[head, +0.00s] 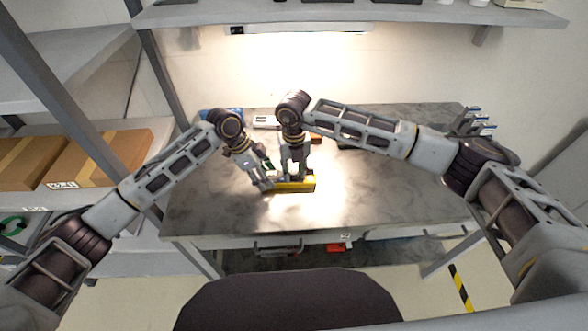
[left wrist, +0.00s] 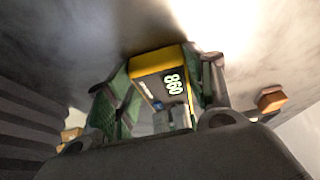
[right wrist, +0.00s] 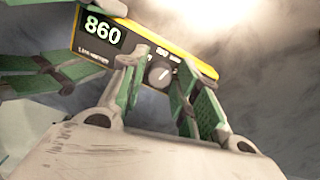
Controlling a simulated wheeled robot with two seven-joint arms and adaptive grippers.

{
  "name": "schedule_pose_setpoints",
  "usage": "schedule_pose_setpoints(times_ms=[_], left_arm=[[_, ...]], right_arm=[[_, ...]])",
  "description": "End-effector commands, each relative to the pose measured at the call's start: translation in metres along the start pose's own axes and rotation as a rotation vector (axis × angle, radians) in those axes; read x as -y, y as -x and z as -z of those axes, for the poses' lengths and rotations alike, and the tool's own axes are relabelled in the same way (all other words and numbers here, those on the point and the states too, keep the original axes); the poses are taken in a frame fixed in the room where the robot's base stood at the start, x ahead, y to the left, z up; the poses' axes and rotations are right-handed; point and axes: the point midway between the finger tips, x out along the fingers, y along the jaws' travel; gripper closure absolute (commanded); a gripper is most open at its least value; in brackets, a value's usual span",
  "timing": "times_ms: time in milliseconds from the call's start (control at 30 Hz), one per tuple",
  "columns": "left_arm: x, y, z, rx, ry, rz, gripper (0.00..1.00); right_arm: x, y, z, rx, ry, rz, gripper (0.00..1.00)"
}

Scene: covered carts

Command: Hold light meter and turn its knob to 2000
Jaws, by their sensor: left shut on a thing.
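The light meter is a yellow-edged box with a dark face (head: 298,187), held over the workbench. Its lit display reads 860 in the right wrist view (right wrist: 103,30), and the left wrist view (left wrist: 147,63) shows it too. My left gripper (head: 268,182) is shut on one end of the meter, with its green pads on either side. The round grey knob (right wrist: 159,73) is on the meter's face, right of the display. My right gripper (right wrist: 162,80) is at the face, its fingers apart on either side of the knob. I cannot tell whether they touch it. The knob's setting is too small to read.
The grey workbench (head: 380,200) is mostly clear around the grippers. A blue item (head: 208,114) and a white item (head: 265,121) lie towards its back. Cardboard boxes (head: 105,158) stand on the left shelf. An upper shelf (head: 400,14) spans the back.

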Motion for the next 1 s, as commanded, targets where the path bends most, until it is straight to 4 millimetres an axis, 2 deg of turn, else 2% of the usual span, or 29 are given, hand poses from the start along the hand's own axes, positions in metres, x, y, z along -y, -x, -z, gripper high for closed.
schedule_pose_setpoints(times_ms=[67, 300, 567, 1000], left_arm=[[-0.0002, -0.0003, -0.0001, 0.0, 0.0, -0.001, 0.77], [-0.0002, -0.0003, -0.0001, 0.0, 0.0, -0.001, 0.77], [-0.0002, -0.0003, -0.0001, 0.0, 0.0, -0.001, 0.77], [-0.0003, -0.0004, -0.0002, 0.001, 0.0, -0.001, 0.77]], right_arm=[[-0.0002, 0.0002, 0.0, 0.0, 0.0, 0.0, 0.7], [-0.0002, 0.0004, 0.0, 0.0, 0.0, 0.0, 1.0], [-0.0001, 0.0006, -0.0001, 0.0, -0.026, 0.0, 1.0], [-0.0002, 0.0013, -0.0003, 0.001, -0.202, -0.001, 1.0]])
